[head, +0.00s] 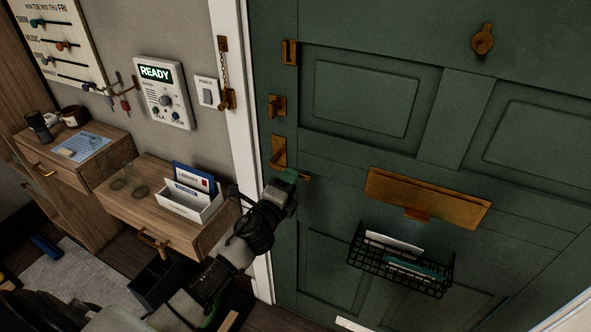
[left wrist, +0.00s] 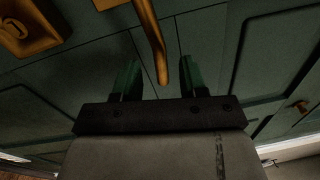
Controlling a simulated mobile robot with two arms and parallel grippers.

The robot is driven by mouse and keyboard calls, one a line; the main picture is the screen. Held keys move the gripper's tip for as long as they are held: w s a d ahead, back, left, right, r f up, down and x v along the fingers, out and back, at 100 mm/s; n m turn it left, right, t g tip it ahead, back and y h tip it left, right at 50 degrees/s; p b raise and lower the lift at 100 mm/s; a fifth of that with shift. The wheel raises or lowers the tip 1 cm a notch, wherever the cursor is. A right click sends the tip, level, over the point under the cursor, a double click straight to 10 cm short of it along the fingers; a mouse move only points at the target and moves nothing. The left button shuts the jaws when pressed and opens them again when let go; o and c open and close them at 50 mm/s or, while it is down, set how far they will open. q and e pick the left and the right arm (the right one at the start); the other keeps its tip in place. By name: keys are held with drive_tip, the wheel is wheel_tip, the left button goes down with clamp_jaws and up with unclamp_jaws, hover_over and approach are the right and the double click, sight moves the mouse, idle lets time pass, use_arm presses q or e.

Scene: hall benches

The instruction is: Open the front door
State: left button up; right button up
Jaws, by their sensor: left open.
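The green panelled front door (head: 455,120) stands shut against its white frame. Its brass lever handle (head: 279,153) is on the left side of the door; the lever also shows in the left wrist view (left wrist: 154,40). My left gripper (head: 287,178) is at the handle, its fingers open. In the left wrist view the lever's end lies between the two green-tipped fingers (left wrist: 159,78), with a gap visible on both sides. A brass lock with a turn piece (head: 276,106) sits above the handle, and a brass bolt (head: 290,52) above that. My right gripper is not in view.
A door chain (head: 225,75) hangs on the white frame. A brass letter slot (head: 430,198) and a black wire basket (head: 400,265) with papers project from the door. A wooden drawer shelf (head: 150,215) with a letter holder (head: 190,205) stands left of my arm.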

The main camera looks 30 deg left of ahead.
use_arm(q)
drive_tip(key=shift+w+r, duration=0.1)
drive_tip(key=shift+w, duration=1.75)
drive_tip(key=shift+c, duration=0.3)
clamp_jaws()
